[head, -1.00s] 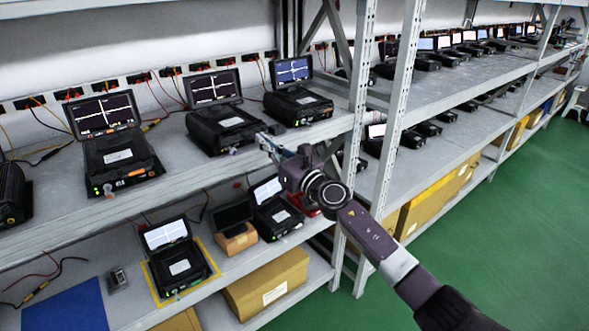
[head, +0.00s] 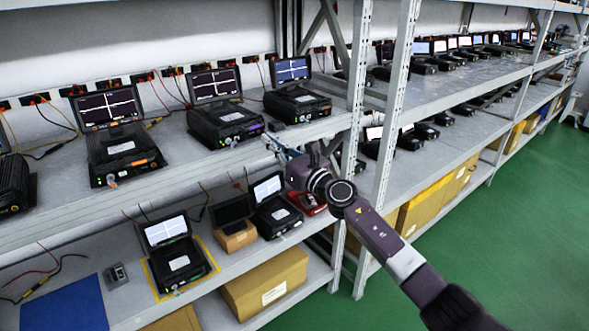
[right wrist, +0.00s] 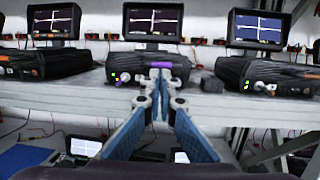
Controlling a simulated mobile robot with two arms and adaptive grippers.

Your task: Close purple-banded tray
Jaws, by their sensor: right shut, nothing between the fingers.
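The purple-banded tray (head: 256,127) is at the front of the middle black unit (head: 222,118) on the upper shelf, below a raised screen showing a white trace. In the right wrist view its purple band (right wrist: 170,63) shows just beyond the fingertips. I cannot tell whether the tray stands out from its unit. My right gripper (head: 268,139) is shut and empty at the shelf's front edge, just right of and in front of the tray. In the right wrist view the blue-padded fingers (right wrist: 160,76) point at the band, seemingly with a small gap. My left gripper is not in view.
An orange-banded unit (head: 122,152) stands to the left and another black unit (head: 297,103) to the right. A grey rack post (head: 357,100) rises just right of my gripper. The lower shelf holds smaller units (head: 177,258) and a red object (head: 308,203).

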